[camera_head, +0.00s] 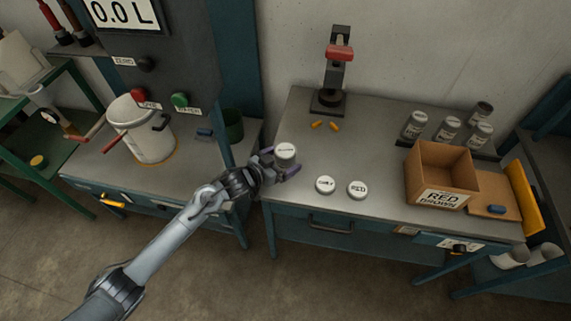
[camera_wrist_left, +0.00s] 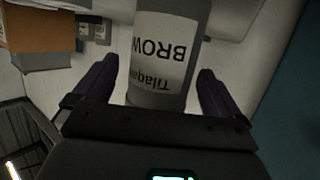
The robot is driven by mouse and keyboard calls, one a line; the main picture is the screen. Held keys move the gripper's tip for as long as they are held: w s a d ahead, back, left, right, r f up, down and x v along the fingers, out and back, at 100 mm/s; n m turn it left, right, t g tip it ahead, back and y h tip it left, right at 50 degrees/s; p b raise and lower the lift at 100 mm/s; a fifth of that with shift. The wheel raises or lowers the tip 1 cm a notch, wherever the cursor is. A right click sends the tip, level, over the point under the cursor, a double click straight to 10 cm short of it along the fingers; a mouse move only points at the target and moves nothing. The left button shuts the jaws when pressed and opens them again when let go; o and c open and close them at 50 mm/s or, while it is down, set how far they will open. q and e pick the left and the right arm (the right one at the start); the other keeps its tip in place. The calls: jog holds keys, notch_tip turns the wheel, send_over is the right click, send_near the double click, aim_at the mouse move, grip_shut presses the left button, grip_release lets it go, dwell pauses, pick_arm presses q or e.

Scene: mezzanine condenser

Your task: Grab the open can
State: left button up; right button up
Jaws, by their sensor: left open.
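A grey can with a white label reading "BROW…" (camera_wrist_left: 165,55) stands between the fingers of my left gripper (camera_wrist_left: 153,84) in the left wrist view. Gaps show between the can and both fingers. In the head view the can (camera_head: 286,150) stands at the left edge of the right-hand bench, and my left gripper (camera_head: 281,163) is low around it, open. Whether its top is open or lidded I cannot tell. My right gripper is not in view.
Two round white-topped pieces (camera_head: 325,185) (camera_head: 357,189) lie right of the can. A cardboard box (camera_head: 440,174) and several labelled cans (camera_head: 414,125) stand farther right. A press-like stand (camera_head: 332,75) is behind. A white bucket (camera_head: 148,140) is on the left bench.

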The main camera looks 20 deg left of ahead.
pick_arm(q)
jog(key=shift+w+d+f, duration=0.2)
jog(key=shift+w+d, duration=0.05)
jog(key=shift+w, duration=0.35)
jog(key=shift+c, duration=0.2)
jog(key=c, duration=1.2)
jog(key=shift+r, duration=0.1)
jog(key=shift+c, duration=0.4)
